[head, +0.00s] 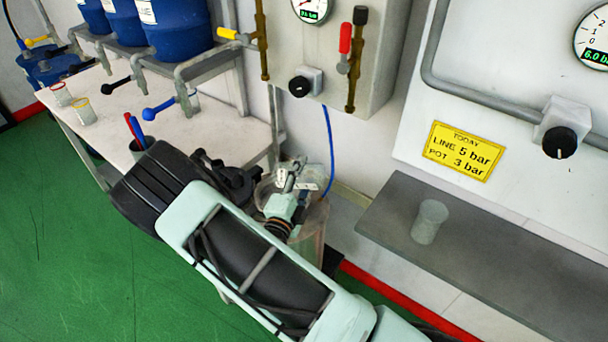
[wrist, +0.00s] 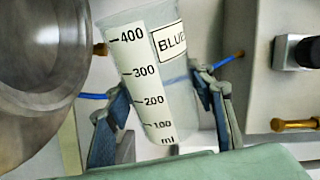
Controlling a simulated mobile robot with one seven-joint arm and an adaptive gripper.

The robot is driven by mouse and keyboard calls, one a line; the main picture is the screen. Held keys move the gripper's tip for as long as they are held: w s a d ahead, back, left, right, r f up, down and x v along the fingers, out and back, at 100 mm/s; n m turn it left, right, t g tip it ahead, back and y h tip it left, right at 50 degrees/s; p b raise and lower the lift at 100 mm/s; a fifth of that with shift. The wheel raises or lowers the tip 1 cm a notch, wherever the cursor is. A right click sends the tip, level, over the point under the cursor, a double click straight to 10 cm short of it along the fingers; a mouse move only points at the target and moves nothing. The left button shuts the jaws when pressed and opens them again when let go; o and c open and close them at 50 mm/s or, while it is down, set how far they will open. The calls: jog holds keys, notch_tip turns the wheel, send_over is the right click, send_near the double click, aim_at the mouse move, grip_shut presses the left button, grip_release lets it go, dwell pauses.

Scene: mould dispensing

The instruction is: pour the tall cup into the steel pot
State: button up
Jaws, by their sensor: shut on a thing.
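The tall cup (wrist: 152,85) is clear plastic, with a scale up to 400 and a partly hidden label that begins "BLU". In the wrist view it leans a little, rim at the top. My gripper (wrist: 165,118) is shut around it, one finger on each side. I cannot tell how much is in the cup. The steel pot (wrist: 35,85) shows at the upper left of the wrist view, its round metal side beside the cup and apart from it. In the head view the pot (head: 314,236) is mostly hidden behind my arm and gripper.
A pale table (head: 110,110) at left holds small cups and a dark holder with red and blue sticks. Blue drums with valves stand above it. A grey shelf (head: 500,275) at right bears one clear cup (head: 430,222). A blue hose (head: 330,150) hangs behind my gripper.

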jog(key=shift+r, duration=0.15)
dwell(0.5)
jog(key=shift+r+p, duration=1.4)
jog(key=shift+p, duration=0.2)
jog(key=m, duration=0.4)
jog(key=shift+r+m+b, duration=0.15)
jog(key=shift+m+b, duration=0.15)
jog(key=shift+m, duration=0.1)
jog(key=m, duration=0.3)
jog(key=m+b, duration=0.1)
jog(key=m, duration=0.1)
jog(key=shift+r+m, duration=0.2)
jog(key=shift+m, duration=0.2)
jog(key=m+b, duration=0.3)
jog(key=m, duration=0.3)
jog(key=shift+r, duration=0.2)
jog(key=m+b, duration=0.2)
jog(key=m, duration=0.1)
jog(key=shift+r+m, duration=0.2)
jog(key=shift+m, duration=0.1)
jog(key=shift+r+m, duration=0.2)
jog(key=shift+m, duration=0.3)
